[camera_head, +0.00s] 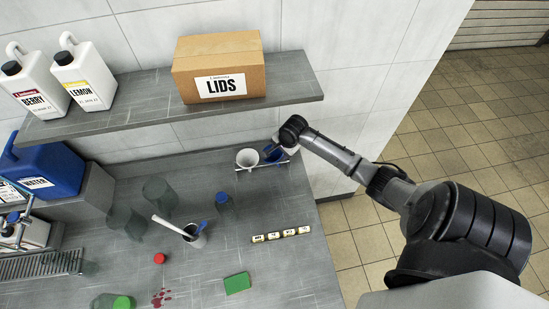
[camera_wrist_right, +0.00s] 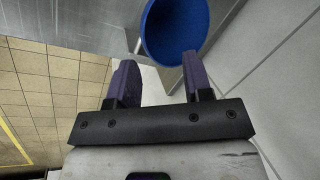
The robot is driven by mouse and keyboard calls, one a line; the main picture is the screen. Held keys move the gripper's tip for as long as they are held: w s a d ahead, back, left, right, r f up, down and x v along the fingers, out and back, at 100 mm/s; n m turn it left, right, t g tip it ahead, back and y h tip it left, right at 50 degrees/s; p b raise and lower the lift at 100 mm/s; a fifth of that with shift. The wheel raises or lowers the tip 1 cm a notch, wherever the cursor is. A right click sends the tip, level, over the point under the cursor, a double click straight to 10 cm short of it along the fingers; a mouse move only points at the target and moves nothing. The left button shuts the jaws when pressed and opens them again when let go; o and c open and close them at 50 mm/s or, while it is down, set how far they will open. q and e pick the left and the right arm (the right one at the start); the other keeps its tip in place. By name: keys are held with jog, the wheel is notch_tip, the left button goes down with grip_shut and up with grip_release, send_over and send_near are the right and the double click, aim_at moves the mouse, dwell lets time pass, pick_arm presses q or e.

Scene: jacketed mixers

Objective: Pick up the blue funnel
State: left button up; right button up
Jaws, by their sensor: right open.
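The blue funnel (camera_head: 272,153) is at the back of the counter in the head view, at the right end of a small rack (camera_head: 262,166). My right gripper (camera_head: 279,149) is right beside it and partly covers it. In the right wrist view the blue funnel (camera_wrist_right: 172,30) shows as a wide round mouth just beyond the fingertips. My right gripper (camera_wrist_right: 158,65) is open with nothing held between its fingers. Its right finger overlaps the funnel's lower rim in the picture; I cannot tell whether they touch. My left gripper is not in view.
A white funnel or cup (camera_head: 247,158) sits just left of the blue funnel. The shelf (camera_head: 150,108) with the LIDS box (camera_head: 219,68) overhangs nearby.

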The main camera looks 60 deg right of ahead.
jog(key=shift+x, duration=2.85)
jog(key=shift+s, duration=0.15)
grip_shut()
